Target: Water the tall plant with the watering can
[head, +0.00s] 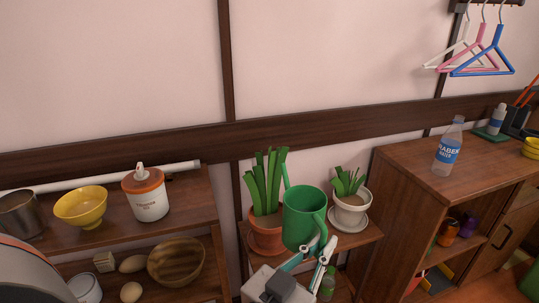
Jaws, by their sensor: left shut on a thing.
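The green watering can (303,214) is held up in front of the plant stand, its spout rising at its upper left close to the tall plant's leaves. My left gripper (318,252) is shut on the can's handle, at the can's lower right. The tall plant (266,184) has long upright green leaves and stands in a terracotta pot (265,236), left of and behind the can. The can hides part of the pot's right side. Whether the spout touches the leaves I cannot tell. No water shows. My right gripper is out of view.
A shorter plant in a white pot (350,212) stands right of the can on the same wooden stand (362,241). A shelf (187,205) with bowls and a jar (149,200) is at left. A cabinet (405,160) with a bottle (448,152) is at right.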

